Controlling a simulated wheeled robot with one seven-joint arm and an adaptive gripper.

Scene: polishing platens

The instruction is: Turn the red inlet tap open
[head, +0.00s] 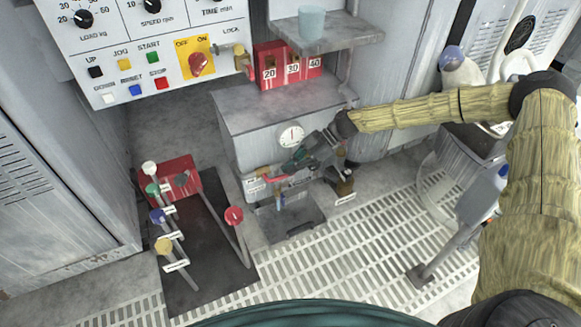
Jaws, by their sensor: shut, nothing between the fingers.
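What looks like the red inlet tap (274,180) is a small red handle low on the front of the grey cabinet (245,125), below a round white gauge (291,135). My gripper (290,168) is in front of the cabinet, reaching in from the right, with its fingers shut and empty. Its tip is close to the red handle, just above and right of it. I cannot tell whether they touch. The gripper covers part of the fittings behind it, and the handle's exact angle is too small to read.
A dark floor plate (205,270) at left carries levers with coloured knobs, including a red one (234,215). A shelf with a cup (312,22) overhangs the cabinet.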

